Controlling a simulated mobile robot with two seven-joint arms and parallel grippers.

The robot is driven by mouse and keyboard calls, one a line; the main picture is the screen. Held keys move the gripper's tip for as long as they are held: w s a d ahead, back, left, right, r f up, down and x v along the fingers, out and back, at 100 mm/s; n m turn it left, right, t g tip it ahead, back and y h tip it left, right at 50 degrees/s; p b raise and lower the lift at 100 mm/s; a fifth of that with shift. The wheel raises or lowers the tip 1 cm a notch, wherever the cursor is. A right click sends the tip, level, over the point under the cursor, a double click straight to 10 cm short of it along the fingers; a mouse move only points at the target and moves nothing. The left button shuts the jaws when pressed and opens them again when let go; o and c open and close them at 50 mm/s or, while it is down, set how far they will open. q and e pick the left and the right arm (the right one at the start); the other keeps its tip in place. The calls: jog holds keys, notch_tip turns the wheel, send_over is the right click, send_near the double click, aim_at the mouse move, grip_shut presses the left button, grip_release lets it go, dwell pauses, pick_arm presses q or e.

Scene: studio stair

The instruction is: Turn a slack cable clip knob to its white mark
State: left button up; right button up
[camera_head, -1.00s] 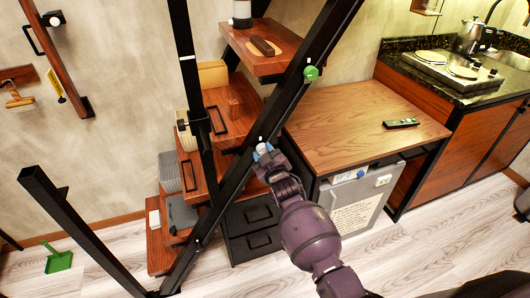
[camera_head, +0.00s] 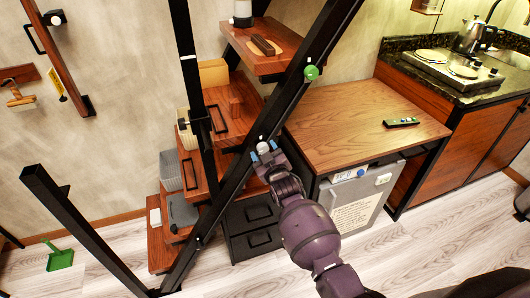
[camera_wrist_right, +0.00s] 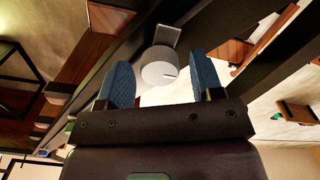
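A pale grey-white round knob (camera_wrist_right: 158,72) sits on the black sloping stair rail (camera_head: 288,104). It has a small white line on its face and a flat grey plate beside it. In the head view the knob (camera_head: 263,145) shows just beyond my right gripper (camera_head: 263,152). The gripper's two blue fingers are apart, one on each side of the knob, with small gaps visible in the wrist view. A green round knob (camera_head: 311,72) sits higher on the same rail. My left gripper is not in view.
Wooden stair treads with boxes and baskets stand behind the rail. A wood-topped cabinet (camera_head: 350,120) with a remote (camera_head: 401,122) on it is right of the gripper. Black drawers (camera_head: 252,225) stand below. A black post (camera_head: 80,230) rises at the lower left.

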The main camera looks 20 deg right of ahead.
dwell(0.3)
jog(key=shift+s, duration=0.3)
jog(key=s+p, duration=0.1)
jog(key=s, duration=0.9)
jog(key=shift+s+d, duration=0.1)
jog(key=shift+d, duration=0.05)
